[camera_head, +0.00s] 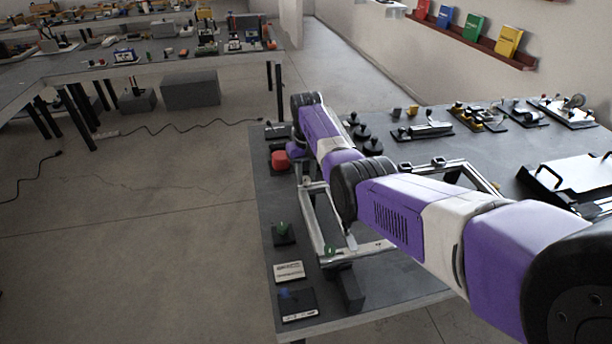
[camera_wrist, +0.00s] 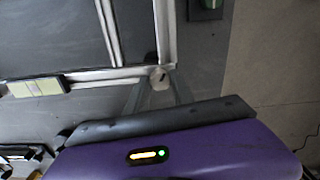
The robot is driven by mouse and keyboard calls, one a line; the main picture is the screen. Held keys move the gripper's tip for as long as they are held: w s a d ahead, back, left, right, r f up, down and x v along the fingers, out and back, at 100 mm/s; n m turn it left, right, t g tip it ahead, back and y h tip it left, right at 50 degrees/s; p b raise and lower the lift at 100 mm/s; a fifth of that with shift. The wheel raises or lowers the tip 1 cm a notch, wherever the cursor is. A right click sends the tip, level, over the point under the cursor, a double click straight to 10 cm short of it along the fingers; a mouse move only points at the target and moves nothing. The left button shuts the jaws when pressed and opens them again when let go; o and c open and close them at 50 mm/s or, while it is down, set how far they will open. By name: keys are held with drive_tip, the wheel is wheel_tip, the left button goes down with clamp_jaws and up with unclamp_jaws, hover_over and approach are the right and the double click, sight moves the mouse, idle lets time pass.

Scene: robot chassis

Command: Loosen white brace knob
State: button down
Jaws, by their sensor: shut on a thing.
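In the wrist view the white brace knob (camera_wrist: 160,77) sits at a corner of a light metal frame (camera_wrist: 100,76). The two fingers of my gripper (camera_wrist: 160,84) reach up to it, one on each side, and are shut on it. The fingers partly hide the knob's sides. In the head view the metal frame (camera_head: 312,222) lies on the near left part of the grey table (camera_head: 262,205). My purple arm crosses over the frame and hides part of it. The far end of my arm is over the frame's far left corner. I cannot make out the gripped knob there.
A red part (camera_head: 280,159) is beside the frame's far left corner. A dark block with a green knob (camera_head: 283,231) and label plates (camera_head: 289,271) lie along the left edge. Several fixtures stand at the back, with a black-handled panel (camera_head: 570,178) at right. The floor at left is mostly clear.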

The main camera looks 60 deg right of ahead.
sight(306, 179)
drive_tip(key=shift+n, duration=0.7)
drive_tip(key=c, duration=1.1)
unclamp_jaws()
drive_tip(key=shift+r, duration=0.1)
drive_tip(key=shift+r+b, duration=0.4)
drive_tip(key=shift+r, duration=3.4)
